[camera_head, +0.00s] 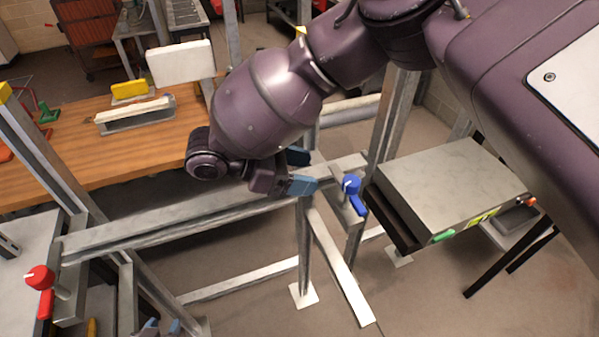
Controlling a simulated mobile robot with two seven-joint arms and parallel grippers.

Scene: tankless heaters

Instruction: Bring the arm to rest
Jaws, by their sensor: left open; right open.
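My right arm is purple and reaches in from the upper right. Its gripper (304,171) has blue-grey fingertips set apart and empty. It is just left of a blue-handled knob (352,187) on the metal frame, with a small gap seen between them. My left gripper (162,328) shows only as blue fingertips at the bottom edge, low on the left by the frame. Its jaws are apart with nothing seen between them; the rest of that arm is out of view.
A metal frame (150,228) crosses the middle. A red-handled knob (39,280) is at the lower left. A grey box (455,185) with green and orange parts stands right. Floor is open at the lower right.

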